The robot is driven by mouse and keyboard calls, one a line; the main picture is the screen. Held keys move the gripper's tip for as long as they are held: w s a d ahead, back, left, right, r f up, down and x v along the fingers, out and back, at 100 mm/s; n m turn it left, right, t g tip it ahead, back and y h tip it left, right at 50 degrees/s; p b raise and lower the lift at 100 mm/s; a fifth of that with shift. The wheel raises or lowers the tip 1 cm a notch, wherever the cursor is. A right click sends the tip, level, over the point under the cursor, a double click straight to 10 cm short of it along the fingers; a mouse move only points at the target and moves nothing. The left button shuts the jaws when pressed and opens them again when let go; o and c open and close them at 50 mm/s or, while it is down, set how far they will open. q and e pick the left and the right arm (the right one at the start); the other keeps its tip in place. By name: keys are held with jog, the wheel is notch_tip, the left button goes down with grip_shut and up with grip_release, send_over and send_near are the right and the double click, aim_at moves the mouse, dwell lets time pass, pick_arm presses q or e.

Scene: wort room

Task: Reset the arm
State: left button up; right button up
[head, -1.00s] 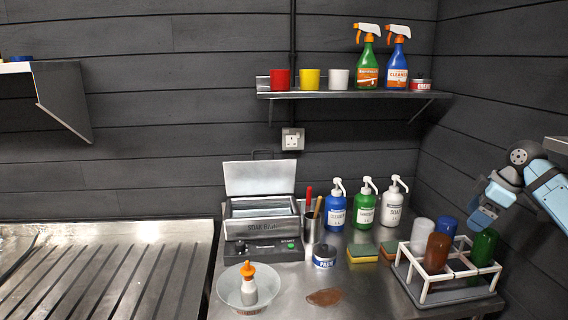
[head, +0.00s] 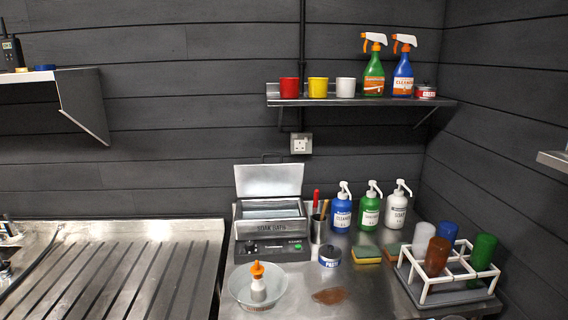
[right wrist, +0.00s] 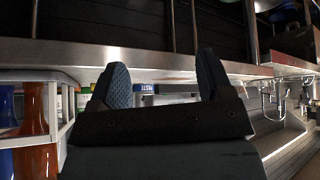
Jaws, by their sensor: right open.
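My right gripper (right wrist: 160,84) shows in the right wrist view with its two blue-padded fingers spread apart and nothing between them. A metal shelf edge (right wrist: 150,58) crosses the picture beyond the fingertips. Bottles in a white rack (right wrist: 61,130) stand to the left of the fingers in that view. In the head view neither of my grippers is in the picture.
In the head view the white bottle rack (head: 427,288) stands at the right of the steel counter. A soak bath (head: 271,228), a glass bowl (head: 241,291) and a brown spill (head: 329,296) are to its left. A wall shelf (head: 360,102) holds cups and spray bottles.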

jog(key=s+a+f+m+t+p, duration=0.1)
jog(key=s+a+f, duration=0.2)
jog(key=s, duration=0.3)
jog(key=s+a+f+m+t+p, duration=0.1)
jog(key=s+a+f, duration=0.25)
jog(key=s, duration=0.25)
pick_arm(q)
notch_tip(320, 180, up, 5)
jog(key=shift+a+f+p, duration=0.1)
jog(key=shift+f+p, duration=0.05)
jog(key=shift+p, duration=1)
pick_arm(e)
jog(key=s+a+r+m+t, duration=0.1)
jog(key=s+a, duration=0.1)
jog(key=s, duration=0.5)
jog(key=s+a+r+m+t, duration=0.1)
jog(key=s+m+t, duration=0.1)
jog(key=s, duration=0.6)
jog(key=shift+a+h, duration=0.3)
jog(key=shift+a, duration=0.1)
pick_arm(q)
jog(key=shift+c, duration=0.5)
pick_arm(e)
jog(key=shift+s, duration=0.1)
